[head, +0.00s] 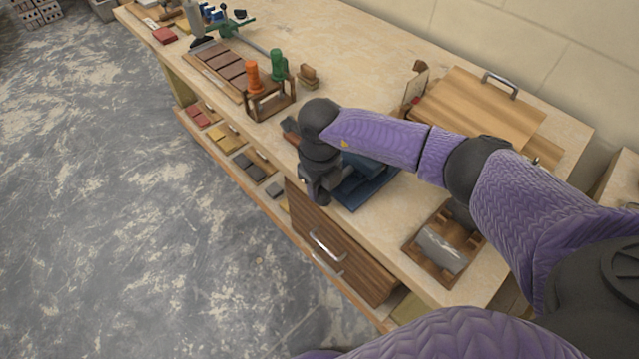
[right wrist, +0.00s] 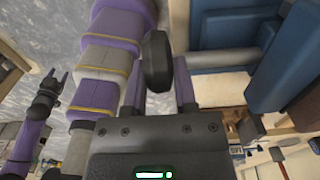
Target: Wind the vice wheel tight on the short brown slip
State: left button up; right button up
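The blue vice (head: 372,188) sits on the bench near its front edge, partly hidden by my right arm. My right gripper (head: 322,196) is at its front. In the right wrist view, the black vice wheel (right wrist: 157,62) stands edge-on between the two purple fingers of my right gripper (right wrist: 160,85), which look closed on it. A grey screw bar (right wrist: 228,61) runs from there to the blue vice body (right wrist: 285,65). I cannot make out the short brown slip in the jaws. My left gripper (right wrist: 56,80) shows in the right wrist view, fingers apart and empty; it is outside the head view.
A small brown piece (head: 291,129) lies by the vice. A wooden stand (head: 270,100) holds orange and green tools. A tray of brown slips (head: 228,66) lies farther left. Drawers (head: 325,235) are below.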

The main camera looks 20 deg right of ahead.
grip_shut()
jog(key=shift+r, duration=0.1)
jog(key=shift+s+d+t+p, duration=0.1)
jog(key=shift+s+t+p, duration=0.05)
jog(key=shift+t+p, duration=0.4)
jog(key=shift+s+t+y, duration=0.1)
jog(key=shift+t+y, duration=0.4)
jog(key=shift+t, duration=0.25)
jog(key=shift+s+d+f+t+y, duration=0.1)
jog(key=shift+t+y, duration=0.05)
jog(key=shift+t, duration=0.35)
jog(key=shift+s+f+t+y, duration=0.1)
jog(key=shift+t+y, duration=0.05)
jog(key=shift+t, duration=0.35)
jog(key=shift+s+f+t+y+b, duration=0.1)
jog(key=shift+t+y+b, duration=0.3)
jog(key=shift+t, duration=0.4)
jog(key=shift+t, duration=0.3)
